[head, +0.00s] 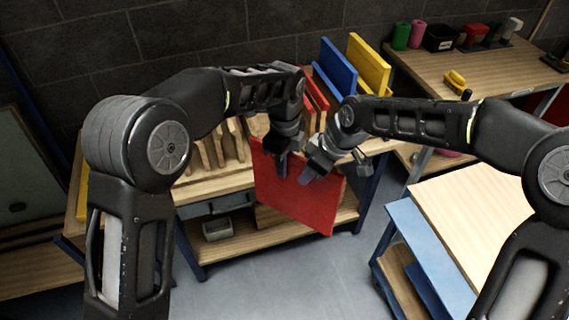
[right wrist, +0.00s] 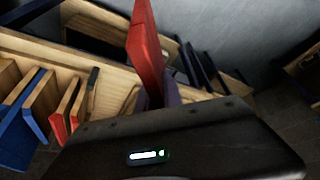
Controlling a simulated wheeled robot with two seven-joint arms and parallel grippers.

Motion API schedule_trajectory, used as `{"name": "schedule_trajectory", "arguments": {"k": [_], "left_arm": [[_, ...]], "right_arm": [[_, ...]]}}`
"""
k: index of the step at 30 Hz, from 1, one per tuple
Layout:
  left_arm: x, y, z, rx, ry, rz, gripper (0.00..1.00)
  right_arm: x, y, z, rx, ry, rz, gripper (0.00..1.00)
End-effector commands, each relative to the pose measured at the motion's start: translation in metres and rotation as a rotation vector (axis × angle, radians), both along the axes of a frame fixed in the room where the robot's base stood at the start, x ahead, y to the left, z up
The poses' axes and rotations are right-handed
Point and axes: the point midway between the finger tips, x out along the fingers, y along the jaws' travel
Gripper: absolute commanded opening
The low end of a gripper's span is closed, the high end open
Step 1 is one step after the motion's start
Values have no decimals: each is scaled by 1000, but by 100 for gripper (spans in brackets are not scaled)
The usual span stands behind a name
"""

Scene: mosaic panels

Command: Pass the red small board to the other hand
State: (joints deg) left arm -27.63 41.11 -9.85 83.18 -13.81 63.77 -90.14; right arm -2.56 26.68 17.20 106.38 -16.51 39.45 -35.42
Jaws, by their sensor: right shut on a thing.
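The red small board (head: 305,207) hangs tilted in the air in front of the wooden workbench. It also shows nearly edge-on in the right wrist view (right wrist: 146,45). My right gripper (head: 307,176) is shut on the board near its upper right part; its fingertips (right wrist: 160,98) show at the board's near end in the wrist view. My left gripper (head: 283,164) is at the board's upper edge, just left of the right gripper, with a finger in front of the board's face. Whether its jaws are open or shut is hard to see.
The workbench (head: 215,186) behind holds several wooden slats and upright red boards, a blue board (head: 338,66) and a yellow board (head: 369,63). A grey bin (head: 217,229) sits on its lower shelf. A light-topped table (head: 475,218) stands at right. Grey floor is clear in front.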

Motion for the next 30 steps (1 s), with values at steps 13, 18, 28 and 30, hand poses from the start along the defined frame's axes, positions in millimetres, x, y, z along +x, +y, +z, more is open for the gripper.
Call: {"name": "schedule_trajectory", "arguments": {"k": [13,18,28,30], "left_arm": [[0,0,0,0,0,0,0],[0,0,0,0,-1,1,0],[0,0,0,0,-1,1,0],[0,0,0,0,-1,1,0]], "right_arm": [[1,1,1,1,-2,1,0],[1,1,1,1,-2,1,0],[0,1,1,1,-2,0,0],[0,1,1,1,-2,0,0]]}}
